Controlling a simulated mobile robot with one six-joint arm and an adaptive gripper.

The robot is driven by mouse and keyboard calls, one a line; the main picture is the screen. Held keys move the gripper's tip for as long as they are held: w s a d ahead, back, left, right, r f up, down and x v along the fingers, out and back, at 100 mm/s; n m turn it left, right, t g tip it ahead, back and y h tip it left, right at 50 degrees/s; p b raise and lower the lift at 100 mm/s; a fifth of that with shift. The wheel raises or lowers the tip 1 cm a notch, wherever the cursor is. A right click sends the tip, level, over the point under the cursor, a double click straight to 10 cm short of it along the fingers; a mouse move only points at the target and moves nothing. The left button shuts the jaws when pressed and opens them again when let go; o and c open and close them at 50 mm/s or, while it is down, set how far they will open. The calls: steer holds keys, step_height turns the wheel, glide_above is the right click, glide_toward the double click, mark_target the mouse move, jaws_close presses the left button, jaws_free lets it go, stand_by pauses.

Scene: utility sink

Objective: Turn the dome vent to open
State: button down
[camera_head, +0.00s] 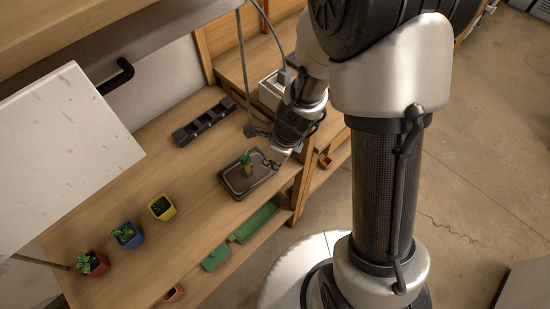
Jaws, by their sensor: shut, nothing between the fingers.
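A small dark tray (236,185) with a raised rim lies on the wooden bench, with a green seedling (246,164) standing in it. A clear dome over the tray is hard to make out, and I cannot pick out its vent at this size. My gripper (271,161) reaches in from the upper right and is at the tray's right end, close to its rim. It is shut with nothing in it. I cannot tell whether its tips touch anything. My wrist and forearm hide part of the bench behind it.
Red (92,264), blue (127,235) and yellow (162,207) plant pots stand at the left. A black slotted tray (204,122) lies behind. A white panel (65,155) overhangs the left. A wooden post (301,188) stands right of my gripper. Green trays (257,222) sit below.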

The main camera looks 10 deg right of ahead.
mark_target(253, 166)
steer(key=shift+w+a+f, duration=0.35)
steer(key=shift+w+a, duration=0.05)
steer(key=shift+a, duration=0.25)
steer(key=shift+w+a+f, duration=0.3)
steer(key=shift+w+a, duration=0.1)
steer(key=shift+a, duration=0.25)
steer(key=shift+w+a+f, duration=0.35)
steer(key=shift+w+a, duration=0.05)
steer(key=shift+a, duration=0.25)
steer(key=shift+a+m+p, duration=0.3)
